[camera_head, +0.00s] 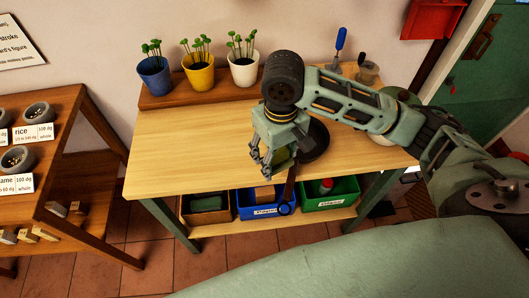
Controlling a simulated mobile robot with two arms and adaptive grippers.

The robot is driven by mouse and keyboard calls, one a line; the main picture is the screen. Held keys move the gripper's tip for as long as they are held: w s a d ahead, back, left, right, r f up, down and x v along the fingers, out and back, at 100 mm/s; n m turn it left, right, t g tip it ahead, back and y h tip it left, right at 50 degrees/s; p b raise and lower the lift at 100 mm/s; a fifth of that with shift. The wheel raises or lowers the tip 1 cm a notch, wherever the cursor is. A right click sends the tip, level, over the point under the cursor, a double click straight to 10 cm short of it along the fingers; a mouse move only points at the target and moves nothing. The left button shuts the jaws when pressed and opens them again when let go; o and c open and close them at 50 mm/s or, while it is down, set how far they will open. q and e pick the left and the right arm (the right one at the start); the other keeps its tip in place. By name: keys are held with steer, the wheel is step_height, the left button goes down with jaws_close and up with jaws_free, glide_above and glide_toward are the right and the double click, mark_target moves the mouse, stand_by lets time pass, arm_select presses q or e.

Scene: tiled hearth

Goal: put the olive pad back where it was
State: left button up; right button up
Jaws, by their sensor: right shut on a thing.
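My right gripper (275,163) reaches in from the right over the wooden table (190,150), pointing down near its front edge. A dark round object (317,143) is just right of the gripper, partly covered by my arm. Whether the pad touches it or the table, I cannot tell. My left gripper is not in view.
Three potted plants (199,75) stand on a raised back shelf. Below the tabletop are a brown bin (186,215), a blue bin (256,212) and a green bin (335,203). A side rack (75,140) with labelled bowls stands left. The table's left part is clear.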

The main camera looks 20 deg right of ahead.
steer(key=p, duration=0.2)
glide_above(248, 161)
steer(key=f, duration=0.6)
steer(key=shift+s+d, duration=0.1)
steer(key=shift+s, duration=0.2)
steer(key=shift+w+f, duration=0.3)
steer(key=shift+f, duration=0.05)
step_height(248, 161, down, 3)
steer(key=shift+f+p, duration=0.1)
steer(key=shift+p, duration=0.25)
steer(key=shift+f, duration=0.4)
steer(key=shift+f, duration=0.1)
steer(key=o, duration=1.2)
